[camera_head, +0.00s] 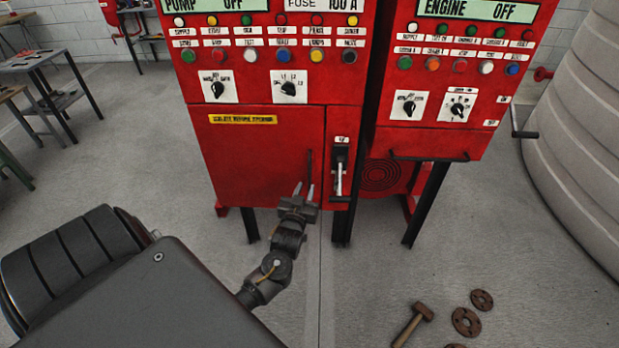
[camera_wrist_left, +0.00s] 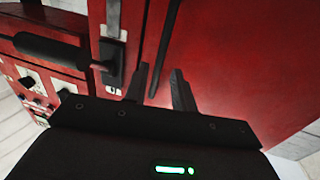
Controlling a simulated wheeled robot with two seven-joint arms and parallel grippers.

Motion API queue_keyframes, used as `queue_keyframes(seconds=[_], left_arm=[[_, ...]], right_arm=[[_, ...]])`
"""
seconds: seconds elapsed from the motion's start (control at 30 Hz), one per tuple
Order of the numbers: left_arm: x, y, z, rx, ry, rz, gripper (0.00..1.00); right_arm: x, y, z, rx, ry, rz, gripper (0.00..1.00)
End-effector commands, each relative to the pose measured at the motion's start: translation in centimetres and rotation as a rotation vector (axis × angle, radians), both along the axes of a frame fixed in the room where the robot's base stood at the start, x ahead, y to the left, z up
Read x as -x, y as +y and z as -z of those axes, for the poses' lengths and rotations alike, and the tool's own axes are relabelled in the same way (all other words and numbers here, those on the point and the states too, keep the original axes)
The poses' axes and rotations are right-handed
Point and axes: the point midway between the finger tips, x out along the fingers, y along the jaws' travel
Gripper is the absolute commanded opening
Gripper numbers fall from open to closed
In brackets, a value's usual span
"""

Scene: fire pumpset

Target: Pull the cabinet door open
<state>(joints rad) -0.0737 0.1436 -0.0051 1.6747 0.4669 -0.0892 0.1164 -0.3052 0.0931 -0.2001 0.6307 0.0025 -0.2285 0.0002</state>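The red pump cabinet (camera_head: 225,95) stands in front of me. Its lower door (camera_head: 255,160) looks shut and carries a yellow label and a slim black vertical handle (camera_head: 309,163) near its right edge. My left gripper (camera_head: 304,190) is in front of the door's lower right part, with its fingers apart and pointing up toward the handle. In the left wrist view, the handle (camera_wrist_left: 166,45) shows in line with the gap between the open fingers (camera_wrist_left: 160,84). Whether it touches a finger I cannot tell. My right gripper is not in view.
A lever switch (camera_head: 339,175) sits right of the door, close to my left gripper. The engine cabinet (camera_head: 440,140) stands to the right with a crank handle (camera_head: 523,132). A hammer (camera_head: 412,325) and rusty flanges (camera_head: 466,321) lie on the floor.

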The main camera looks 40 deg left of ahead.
Motion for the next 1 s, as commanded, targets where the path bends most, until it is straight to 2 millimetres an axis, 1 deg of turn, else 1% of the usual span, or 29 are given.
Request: queue_keyframes(seconds=[0.03, 0.1, 0.3, 0.5, 0.73, 0.77, 0.93, 1.0], left_arm=[[-1.0, 0.5, -0.2, -0.002, -0.001, -0.001, 0.26], [-2.1, 1.1, -0.1, -0.002, -0.001, -0.001, 0.26], [-4.5, 2.2, 0.0, 0.0, 0.0, 0.001, 0.26], [-5.4, 2.6, 0.0, 0.0, 0.001, 0.0, 0.26], [-5.4, 2.6, 0.0, 0.0, 0.001, 0.001, 0.26], [-5.4, 2.6, 0.0, 0.0, 0.001, 0.001, 0.23], [-5.4, 2.6, 0.0, 0.0, 0.001, 0.001, 0.01], [-5.4, 2.6, 0.0, 0.0, 0.001, 0.001, 0.0]], right_arm=[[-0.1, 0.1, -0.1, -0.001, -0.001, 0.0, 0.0], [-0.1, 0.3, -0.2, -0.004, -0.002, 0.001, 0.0], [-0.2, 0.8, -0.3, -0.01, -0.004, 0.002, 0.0], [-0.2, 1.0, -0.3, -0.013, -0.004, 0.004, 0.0], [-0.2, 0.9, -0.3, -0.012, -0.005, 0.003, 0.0], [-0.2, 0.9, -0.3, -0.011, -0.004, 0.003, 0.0], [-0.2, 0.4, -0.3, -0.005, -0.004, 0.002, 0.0], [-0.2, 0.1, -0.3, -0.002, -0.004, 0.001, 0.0]])
